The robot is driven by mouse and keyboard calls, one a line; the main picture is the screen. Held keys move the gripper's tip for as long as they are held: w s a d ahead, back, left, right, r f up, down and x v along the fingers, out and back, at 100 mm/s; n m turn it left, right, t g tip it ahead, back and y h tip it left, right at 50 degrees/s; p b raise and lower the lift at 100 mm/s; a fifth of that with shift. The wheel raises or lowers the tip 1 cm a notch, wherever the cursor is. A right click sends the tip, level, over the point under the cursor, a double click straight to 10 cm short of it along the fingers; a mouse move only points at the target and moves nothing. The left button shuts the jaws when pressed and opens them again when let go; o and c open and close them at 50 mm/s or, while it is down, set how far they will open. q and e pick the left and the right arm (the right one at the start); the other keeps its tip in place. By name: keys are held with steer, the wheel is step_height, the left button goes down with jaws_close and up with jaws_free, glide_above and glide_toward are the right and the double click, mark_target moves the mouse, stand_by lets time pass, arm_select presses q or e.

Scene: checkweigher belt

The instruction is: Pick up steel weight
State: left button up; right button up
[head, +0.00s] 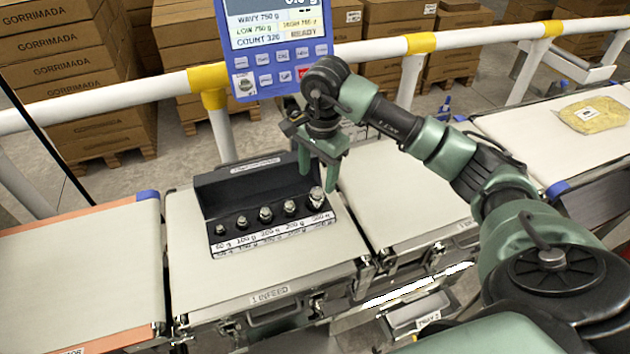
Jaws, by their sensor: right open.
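Several steel weights stand in a row in a black labelled rack (225,187) on the infeed belt section, growing larger toward the right. The largest steel weight (317,199) stands at the right end. The others, such as the second from the right (290,207), stand to its left. My right gripper (319,177) is open and points down just above and behind the largest weight in the picture. One finger is left of it and one right. Whether a finger touches the weight or the rack cannot be told. My left gripper is not in view.
A blue scale display (275,45) stands behind the rack, near a white and yellow rail (120,95). Belts lie left (80,265) and right (400,200). A yellow bag (597,114) lies on the far right belt. The infeed belt (260,272) is clear before the rack.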

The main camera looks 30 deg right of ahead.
mark_target(317, 191)
steer(key=shift+s+a+f+p, duration=0.4)
steer(key=shift+s+a+f, duration=0.05)
steer(key=shift+s+f, duration=0.2)
step_height(317, 191, down, 2)
steer(key=shift+w+p, duration=0.15)
steer(key=shift+p, duration=0.5)
steer(key=f, duration=0.2)
steer(key=shift+w+d+f+p, duration=0.3)
steer(key=shift+w+f+p, duration=0.05)
steer(key=shift+f+p, duration=0.05)
steer(key=shift+f, duration=0.35)
steer(key=shift+a, duration=0.1)
steer(key=c, duration=1.1)
jaws_close()
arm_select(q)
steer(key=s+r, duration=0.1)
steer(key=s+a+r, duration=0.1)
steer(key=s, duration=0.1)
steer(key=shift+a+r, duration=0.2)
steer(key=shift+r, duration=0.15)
